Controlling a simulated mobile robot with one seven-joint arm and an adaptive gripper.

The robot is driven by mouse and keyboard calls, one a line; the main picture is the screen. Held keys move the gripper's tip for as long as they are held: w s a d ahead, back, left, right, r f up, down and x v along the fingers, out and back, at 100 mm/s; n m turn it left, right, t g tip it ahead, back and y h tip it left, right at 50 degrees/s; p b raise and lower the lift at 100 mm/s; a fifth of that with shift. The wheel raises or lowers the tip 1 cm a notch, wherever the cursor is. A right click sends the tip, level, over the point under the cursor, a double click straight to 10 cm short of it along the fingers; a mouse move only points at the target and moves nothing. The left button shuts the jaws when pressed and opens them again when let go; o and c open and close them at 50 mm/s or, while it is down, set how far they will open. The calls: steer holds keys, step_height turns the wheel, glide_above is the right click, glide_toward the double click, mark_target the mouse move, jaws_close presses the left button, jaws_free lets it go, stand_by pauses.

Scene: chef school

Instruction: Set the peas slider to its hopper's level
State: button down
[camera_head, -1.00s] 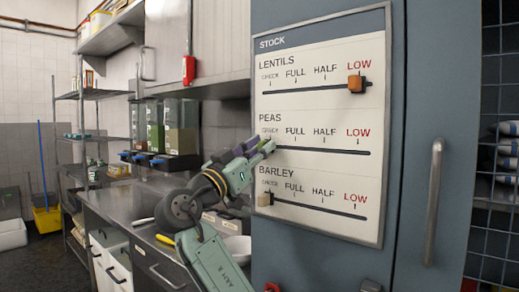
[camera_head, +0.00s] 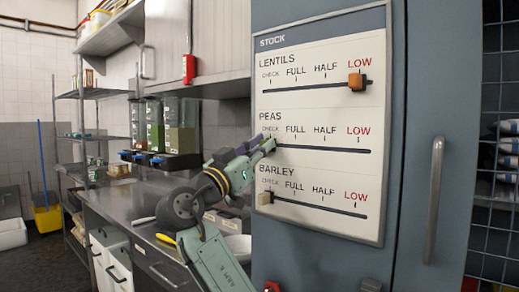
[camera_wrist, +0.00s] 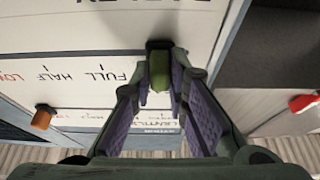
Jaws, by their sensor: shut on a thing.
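The stock board (camera_head: 330,110) has three slider rows: lentils, peas and barley. The peas track (camera_head: 325,150) is the middle row, and my gripper (camera_head: 266,147) is at its left end, by CHECK. In the wrist view my gripper (camera_wrist: 160,96) is shut on the green peas slider (camera_wrist: 160,70), which sits between the purple-padded fingers. In the head view my fingers largely hide this slider.
The orange lentils slider (camera_head: 355,82) is at LOW and also shows in the wrist view (camera_wrist: 42,118). The pale barley slider (camera_head: 264,198) is at CHECK. A vertical door handle (camera_head: 434,200) stands right of the board. The peas track right of my gripper is clear.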

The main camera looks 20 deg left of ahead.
mark_target(325, 141)
steer(key=s+d+b, duration=0.1)
steer(key=d, duration=0.3)
steer(key=s+d+b, duration=0.2)
steer(key=d, duration=0.2)
steer(key=s+d+b, duration=0.1)
steer(key=d, duration=0.4)
steer(key=shift+s+b, duration=0.3)
steer(key=shift+s, duration=0.05)
steer(key=shift+a, duration=0.1)
steer(key=c, duration=1.6)
jaws_free()
steer(key=shift+o, duration=0.2)
steer(key=v, duration=1.2)
steer(key=shift+f, duration=0.1)
